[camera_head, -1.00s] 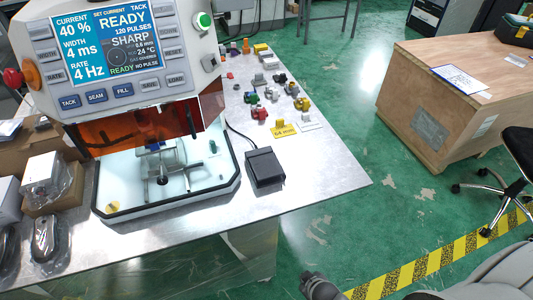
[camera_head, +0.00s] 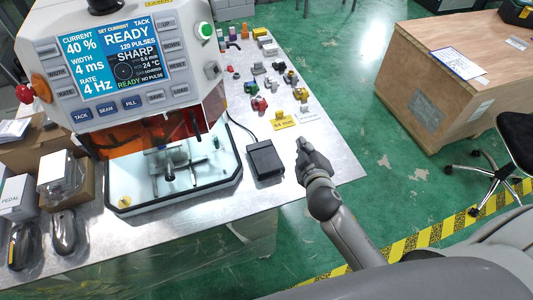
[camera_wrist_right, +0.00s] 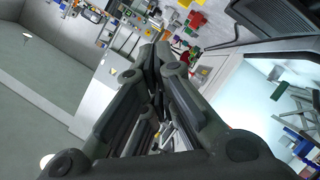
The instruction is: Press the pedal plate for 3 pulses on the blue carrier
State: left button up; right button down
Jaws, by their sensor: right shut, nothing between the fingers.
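The dark pedal plate (camera_head: 265,159) lies on the bench to the right of the welding machine (camera_head: 120,65), with a cable at its back. My right gripper (camera_head: 303,145) is shut and empty, to the right of the pedal plate and apart from it in the picture. In the right wrist view its fingers (camera_wrist_right: 155,48) are closed together. A dark block, apparently the pedal plate (camera_wrist_right: 275,18), is at that view's upper right. My left gripper is out of view.
The machine screen reads READY, 120 PULSES, 4 Hz. A fixture (camera_head: 168,162) stands in its lit chamber. A yellow card (camera_head: 282,121) lies behind the pedal plate. Boxes and bagged items crowd the left. A wooden crate (camera_head: 440,110) stands across the floor.

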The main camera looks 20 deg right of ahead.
jog(key=w+a+r+n+t+y+p, duration=0.1)
jog(key=w+a+r+n+t+y, duration=0.3)
jog(key=w+a+r+n+y, duration=0.95)
notch_tip(320, 180, down, 8)
jog(key=s+a+n+g+p, duration=0.1)
jog(key=s+n+g, duration=0.1)
jog(key=n+g, duration=0.75)
jog(key=d+f+n+g+h, duration=0.2)
jog(key=d+f+n+h, duration=0.2)
jog(key=d+f, duration=0.2)
jog(key=shift+s+d+f+n+h+p, duration=0.25)
jog(key=shift+f+n+h+p, duration=0.05)
jog(key=shift+f+n+h, duration=0.1)
jog(key=b, duration=0.6)
send_over(268, 156)
notch_tip(268, 156, down, 8)
jog(key=shift+a+r, duration=0.1)
jog(key=shift+r, duration=0.05)
jog(key=shift+f+b, duration=0.4)
jog(key=shift+f, duration=0.05)
